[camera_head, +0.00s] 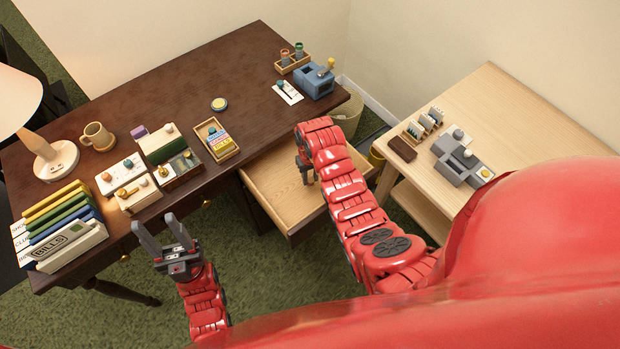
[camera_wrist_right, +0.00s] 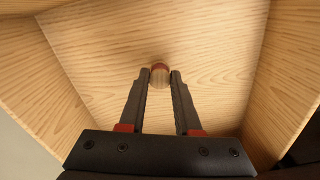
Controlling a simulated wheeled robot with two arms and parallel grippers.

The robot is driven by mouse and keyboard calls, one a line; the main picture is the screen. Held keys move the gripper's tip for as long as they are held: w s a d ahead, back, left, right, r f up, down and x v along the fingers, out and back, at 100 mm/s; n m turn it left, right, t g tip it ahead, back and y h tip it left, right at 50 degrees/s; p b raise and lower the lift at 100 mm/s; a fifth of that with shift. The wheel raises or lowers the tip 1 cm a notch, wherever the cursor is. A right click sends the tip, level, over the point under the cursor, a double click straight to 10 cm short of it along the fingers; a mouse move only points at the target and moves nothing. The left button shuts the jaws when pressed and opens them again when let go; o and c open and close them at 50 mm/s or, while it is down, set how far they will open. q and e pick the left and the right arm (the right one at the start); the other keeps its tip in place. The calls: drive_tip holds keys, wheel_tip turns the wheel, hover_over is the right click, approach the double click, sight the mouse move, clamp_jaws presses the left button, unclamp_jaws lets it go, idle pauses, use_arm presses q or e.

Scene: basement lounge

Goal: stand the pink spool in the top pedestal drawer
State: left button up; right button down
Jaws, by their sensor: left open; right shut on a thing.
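The top pedestal drawer (camera_head: 262,195) is pulled out from the dark desk and its wooden floor is bare around my gripper. My right gripper (camera_head: 305,178) points down inside the drawer. In the right wrist view its fingertips (camera_wrist_right: 160,78) are shut on a small round spool (camera_wrist_right: 160,76) with a pale wooden end and a reddish-pink band, which I take as the pink spool. It appears upright, seen end-on; I cannot tell whether it touches the drawer floor. In the head view the spool is hidden or too small. My left gripper (camera_head: 156,222) is open and empty in front of the desk.
A wooden rack (camera_head: 292,66) with two other spools stands at the desk's back corner, near a blue sharpener-like device (camera_head: 315,82). Binders (camera_head: 62,232), a mug (camera_head: 98,136) and small boxes crowd the desk's left. A light side table (camera_head: 520,120) stands right.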

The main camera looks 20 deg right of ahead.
drive_tip(key=shift+f, duration=1)
drive_tip(key=shift+f, duration=0.1)
drive_tip(key=c, duration=0.6)
unclamp_jaws()
